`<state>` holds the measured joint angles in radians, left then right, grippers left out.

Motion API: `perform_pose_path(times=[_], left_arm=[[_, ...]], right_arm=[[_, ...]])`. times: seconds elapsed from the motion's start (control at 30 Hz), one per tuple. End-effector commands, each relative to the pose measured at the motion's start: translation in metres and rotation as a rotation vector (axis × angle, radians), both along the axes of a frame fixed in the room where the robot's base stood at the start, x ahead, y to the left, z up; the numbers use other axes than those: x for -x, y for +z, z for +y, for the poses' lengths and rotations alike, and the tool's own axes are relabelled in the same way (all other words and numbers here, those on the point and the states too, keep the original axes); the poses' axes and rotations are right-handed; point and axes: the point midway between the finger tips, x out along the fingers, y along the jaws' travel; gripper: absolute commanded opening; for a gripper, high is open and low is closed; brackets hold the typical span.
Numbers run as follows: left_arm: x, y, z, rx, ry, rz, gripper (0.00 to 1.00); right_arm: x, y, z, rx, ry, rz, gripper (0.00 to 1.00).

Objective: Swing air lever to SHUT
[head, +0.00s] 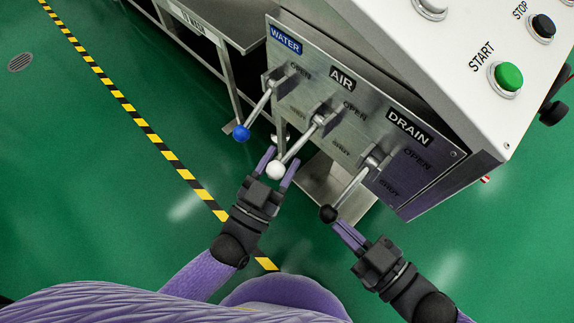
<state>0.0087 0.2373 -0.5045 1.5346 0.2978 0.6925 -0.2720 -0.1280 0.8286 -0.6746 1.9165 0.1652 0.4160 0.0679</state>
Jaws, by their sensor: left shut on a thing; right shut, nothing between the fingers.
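The air lever (298,145) is a metal rod with a white ball knob (277,170), mounted under the AIR label (342,79) on the metal panel. The rod slants down and to the left from its pivot, beside the OPEN and SHUT markings. My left gripper (277,167) has its purple fingers on either side of the white knob and is shut on it. My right gripper (343,230) is shut and empty, with its fingertips just below the black knob (328,213) of the drain lever; I cannot tell whether they touch.
The water lever with a blue knob (241,133) is left of the air lever, and the drain lever (350,189) is to the right. A white console with a green START button (508,76) and black STOP button (543,26) is above. Green floor (110,200) is open at left.

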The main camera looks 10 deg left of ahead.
Motion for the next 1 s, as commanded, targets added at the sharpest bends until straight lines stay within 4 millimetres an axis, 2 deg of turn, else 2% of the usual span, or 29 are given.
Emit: perform_pose_path(times=[0.03, 0.07, 0.2, 0.37, 0.7, 1.0], left_arm=[[-0.002, 0.003, 0.001, 0.004, 0.004, -0.009, 0.00], [-0.002, 0.003, 0.001, 0.004, 0.004, -0.009, 0.00], [-0.002, 0.003, 0.001, 0.004, 0.004, -0.010, 0.00], [-0.002, 0.004, 0.001, 0.005, 0.005, -0.011, 0.00], [-0.002, 0.004, 0.001, 0.005, 0.004, -0.013, 0.00], [-0.003, 0.005, 0.001, 0.006, 0.004, -0.014, 0.00]], right_arm=[[0.006, 0.029, 0.011, -0.074, 0.057, -0.045, 0.00], [0.006, 0.039, 0.016, -0.099, 0.070, -0.043, 0.00], [-0.009, 0.051, 0.025, -0.116, 0.049, 0.047, 0.00], [-0.023, 0.052, 0.041, -0.119, 0.042, 0.058, 0.00], [-0.061, 0.048, 0.093, -0.117, 0.042, 0.059, 0.00], [-0.069, 0.047, 0.106, -0.114, 0.041, 0.061, 0.00]])
